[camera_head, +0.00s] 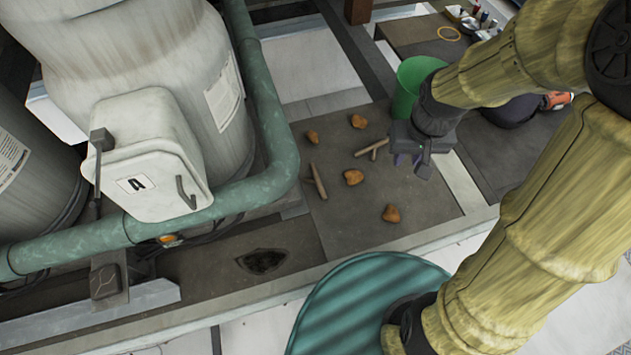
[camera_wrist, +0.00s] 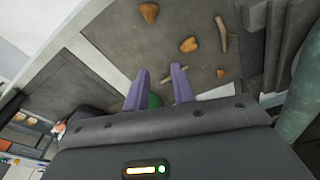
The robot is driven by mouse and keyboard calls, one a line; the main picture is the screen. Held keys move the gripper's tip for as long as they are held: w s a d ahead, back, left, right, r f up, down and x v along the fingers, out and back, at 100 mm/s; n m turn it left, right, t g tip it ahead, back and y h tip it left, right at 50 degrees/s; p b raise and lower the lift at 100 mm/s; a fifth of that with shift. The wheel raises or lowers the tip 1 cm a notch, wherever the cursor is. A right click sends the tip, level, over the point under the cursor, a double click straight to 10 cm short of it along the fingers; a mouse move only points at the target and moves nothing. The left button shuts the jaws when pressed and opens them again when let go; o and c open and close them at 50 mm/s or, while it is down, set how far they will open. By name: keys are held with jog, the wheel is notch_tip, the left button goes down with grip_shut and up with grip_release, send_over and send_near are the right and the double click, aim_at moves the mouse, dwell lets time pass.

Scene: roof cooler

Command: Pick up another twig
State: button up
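Two brown twigs lie on the grey floor panel. One forked twig (camera_head: 373,149) is just left of my gripper (camera_head: 409,160) in the head view. The other twig (camera_head: 318,181) lies further left, near the green pipe. In the wrist view, the near twig (camera_wrist: 169,78) shows behind and between the fingers of my gripper (camera_wrist: 159,68), and the far twig (camera_wrist: 222,34) is at upper right. My gripper's two purple fingers are apart with nothing held between them. It hangs over the panel; its exact height above the near twig is hard to tell.
Several orange-brown leaf-like pieces (camera_head: 353,177) lie around the twigs. A green bucket (camera_head: 413,85) stands behind my gripper. The thick green pipe (camera_head: 270,120) and a grey tank (camera_head: 150,50) bound the left. A dark hole (camera_head: 262,261) is in the floor at the front left.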

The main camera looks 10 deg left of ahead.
jog(key=a+f+n+g+b, duration=0.1)
jog(key=a+f+n, duration=0.1)
jog(key=a, duration=0.5)
jog(key=w+a+f+n+g+b, duration=0.1)
jog(key=a+f, duration=0.3)
jog(key=a, duration=0.4)
jog(key=shift+w+f+n+y, duration=0.15)
jog(key=shift+w+n+y, duration=0.15)
jog(key=shift+n, duration=0.5)
jog(key=shift+a, duration=0.1)
jog(key=f, duration=0.4)
jog(key=f+p, duration=0.1)
jog(key=f, duration=0.3)
jog(key=a+f, duration=0.1)
jog(key=f, duration=0.3)
jog(key=shift+s, duration=0.4)
jog(key=shift+f, duration=0.1)
